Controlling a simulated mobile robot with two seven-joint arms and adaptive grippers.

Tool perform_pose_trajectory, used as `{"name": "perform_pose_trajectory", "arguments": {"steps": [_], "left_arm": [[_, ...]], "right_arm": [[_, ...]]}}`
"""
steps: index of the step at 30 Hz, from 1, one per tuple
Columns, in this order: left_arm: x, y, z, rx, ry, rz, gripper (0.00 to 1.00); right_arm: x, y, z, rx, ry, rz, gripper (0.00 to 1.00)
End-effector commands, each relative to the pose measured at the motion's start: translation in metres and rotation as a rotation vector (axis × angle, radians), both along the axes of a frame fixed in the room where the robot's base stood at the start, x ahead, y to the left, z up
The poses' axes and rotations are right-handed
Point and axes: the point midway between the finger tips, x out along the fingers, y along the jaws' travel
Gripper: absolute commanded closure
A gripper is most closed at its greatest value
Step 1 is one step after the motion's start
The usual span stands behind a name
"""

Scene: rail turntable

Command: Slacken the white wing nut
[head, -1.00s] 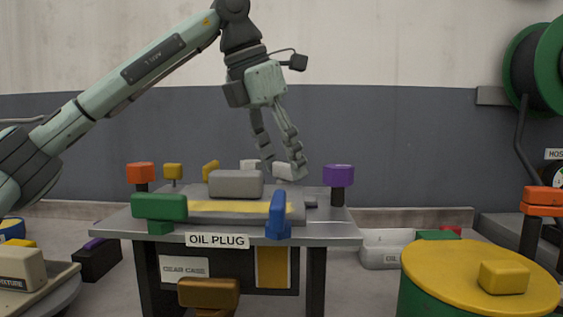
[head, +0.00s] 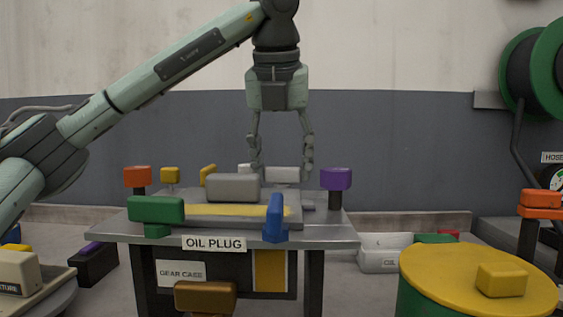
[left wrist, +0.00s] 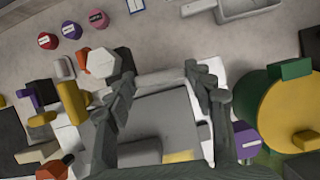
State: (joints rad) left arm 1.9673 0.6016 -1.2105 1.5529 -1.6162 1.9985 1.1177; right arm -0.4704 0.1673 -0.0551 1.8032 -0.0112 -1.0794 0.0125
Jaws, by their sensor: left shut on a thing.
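The white wing nut (head: 283,175), a pale grey-white bar, sits at the back of the grey table, behind a larger grey block. My left gripper (head: 282,170) points straight down over it with one finger at each end, shut on it. In the left wrist view the pale bar (left wrist: 160,78) lies between the fingertips of the left gripper (left wrist: 160,80). The grey block partly hides the foot of the nut in the head view. My right gripper is not in view.
A purple knob (head: 336,178) stands close to the right of the nut. In front are the grey block (head: 232,187), green knob (head: 156,209) and blue knob (head: 274,217). A yellow-topped drum (head: 440,270) stands right.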

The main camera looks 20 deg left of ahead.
Motion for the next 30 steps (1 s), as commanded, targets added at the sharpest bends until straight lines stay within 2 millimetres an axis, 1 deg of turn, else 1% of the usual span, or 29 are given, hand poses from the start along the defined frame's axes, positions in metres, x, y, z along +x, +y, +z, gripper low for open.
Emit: {"name": "perform_pose_trajectory", "arguments": {"steps": [5,14,21,22,25,27,30], "left_arm": [[0.0004,-0.0003,0.0014,-0.002,-0.002,0.054,0.76],[0.0004,-0.0005,0.0011,-0.002,-0.002,0.079,0.76],[0.0004,-0.0005,0.0011,-0.002,-0.002,0.078,0.76],[0.0005,-0.0005,0.001,-0.002,-0.002,0.078,0.44],[0.0004,-0.0005,0.001,-0.001,-0.002,0.077,0.32],[0.0003,-0.0004,0.0007,-0.001,-0.001,0.077,0.26],[0.0003,-0.0004,0.0005,-0.001,-0.001,0.077,0.26]], "right_arm": [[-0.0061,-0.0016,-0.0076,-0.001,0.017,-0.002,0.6],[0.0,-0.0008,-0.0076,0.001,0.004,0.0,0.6],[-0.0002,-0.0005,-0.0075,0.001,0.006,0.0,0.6],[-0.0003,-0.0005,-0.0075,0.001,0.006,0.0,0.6],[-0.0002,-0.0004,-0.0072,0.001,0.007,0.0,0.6],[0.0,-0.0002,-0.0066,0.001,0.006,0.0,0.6],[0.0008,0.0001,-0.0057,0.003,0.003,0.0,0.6]]}}
